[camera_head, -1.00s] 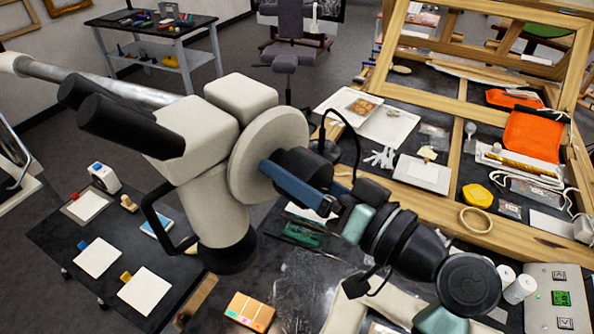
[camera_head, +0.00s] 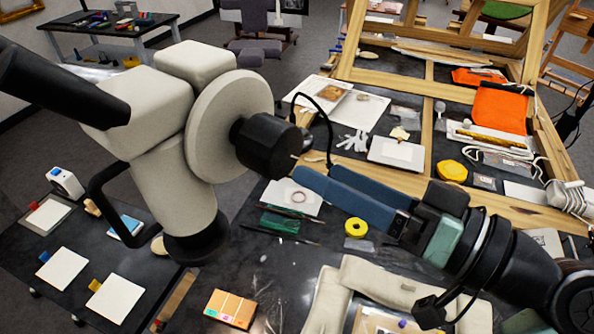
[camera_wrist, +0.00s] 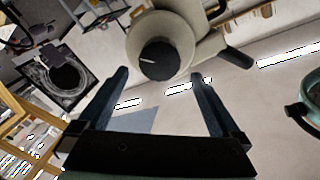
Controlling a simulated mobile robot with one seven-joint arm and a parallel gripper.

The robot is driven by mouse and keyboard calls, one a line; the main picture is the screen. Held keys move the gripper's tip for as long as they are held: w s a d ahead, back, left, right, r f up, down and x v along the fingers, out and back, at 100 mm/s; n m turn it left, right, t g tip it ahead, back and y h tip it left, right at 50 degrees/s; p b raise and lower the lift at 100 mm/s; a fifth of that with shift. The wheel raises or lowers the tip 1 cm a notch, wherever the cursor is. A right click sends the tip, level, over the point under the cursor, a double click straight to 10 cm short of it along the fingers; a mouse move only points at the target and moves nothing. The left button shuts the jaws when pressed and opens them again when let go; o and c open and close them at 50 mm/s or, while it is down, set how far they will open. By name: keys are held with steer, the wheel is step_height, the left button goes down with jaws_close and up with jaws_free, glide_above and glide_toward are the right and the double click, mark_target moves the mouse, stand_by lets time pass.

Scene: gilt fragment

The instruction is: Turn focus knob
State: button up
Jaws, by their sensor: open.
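The focus knob (camera_head: 266,146) is a black cylinder on the side of a cream microscope (camera_head: 158,172), set against a round cream disc (camera_head: 228,137). In the wrist view the knob (camera_wrist: 160,62) shows end-on, with a white line on its face. My gripper (camera_head: 318,178) has two blue fingers, open and empty. Its tips are just right of and below the knob in the head view, apart from it. In the wrist view the gripper (camera_wrist: 160,76) has one finger to each side below the knob, which lies between and beyond the tips.
A black table (camera_head: 255,262) below holds an orange box (camera_head: 231,308), a yellow ring (camera_head: 355,228) and papers. A wooden frame (camera_head: 440,195) stands at the right. A thin black cable (camera_head: 331,140) curves up behind the knob. A black handle (camera_head: 105,190) juts from the microscope's left.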

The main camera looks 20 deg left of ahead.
steer(key=shift+v, duration=1.25)
stand_by(0.5)
